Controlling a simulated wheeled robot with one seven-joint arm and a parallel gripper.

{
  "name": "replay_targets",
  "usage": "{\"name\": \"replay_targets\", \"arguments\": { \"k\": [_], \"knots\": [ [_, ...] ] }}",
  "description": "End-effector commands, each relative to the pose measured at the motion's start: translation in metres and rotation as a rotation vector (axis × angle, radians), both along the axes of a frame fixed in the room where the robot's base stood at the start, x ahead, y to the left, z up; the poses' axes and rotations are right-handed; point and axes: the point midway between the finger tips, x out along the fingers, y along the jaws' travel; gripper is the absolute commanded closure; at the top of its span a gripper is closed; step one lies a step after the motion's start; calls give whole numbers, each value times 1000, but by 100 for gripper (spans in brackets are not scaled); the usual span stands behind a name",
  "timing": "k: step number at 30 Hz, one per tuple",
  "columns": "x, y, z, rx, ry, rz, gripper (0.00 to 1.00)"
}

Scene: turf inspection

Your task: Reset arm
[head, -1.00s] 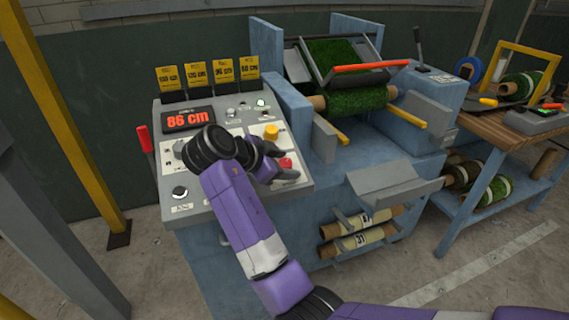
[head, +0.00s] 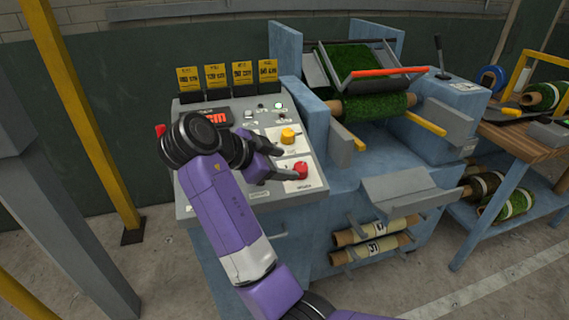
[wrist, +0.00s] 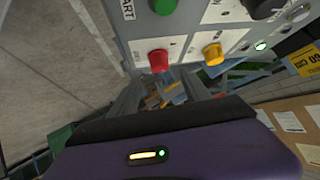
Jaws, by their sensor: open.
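My purple arm reaches up over the grey control panel (head: 180,211) from below in the head view. My gripper (head: 285,163) is open and empty, its dark fingers pointing right. The fingers appear above the panel, just left of the red button (head: 300,170) and below the yellow knob (head: 288,136); contact cannot be told. In the wrist view the red button (wrist: 158,60), yellow knob (wrist: 212,54) and green button (wrist: 164,6) show beyond my gripper.
Several yellow cards (head: 242,73) stand along the panel's back edge. Right of it, the blue machine (head: 300,40) holds a green turf roll (head: 375,107). Tagged rolls (head: 375,248) lie on its lower rack. A wooden bench (head: 525,140) stands at far right. A yellow post (head: 85,120) stands left.

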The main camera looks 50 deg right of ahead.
Motion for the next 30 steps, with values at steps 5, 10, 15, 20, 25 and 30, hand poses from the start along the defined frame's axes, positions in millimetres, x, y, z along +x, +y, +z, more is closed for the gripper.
{"name": "replay_targets", "arguments": {
  "k": [5, 10, 15, 20, 25, 30],
  "knots": [
    [0, 0, 0, 0, 0, 0, 45],
    [0, 0, 0, 0, 0, 0, 45],
    [9, -4, 5, -27, 36, 72, 45],
    [54, -10, 33, -127, 41, 322, 45],
    [93, 2, 39, -280, 62, 629, 45],
    [109, 33, 14, -458, 99, 933, 45]
  ]
}}
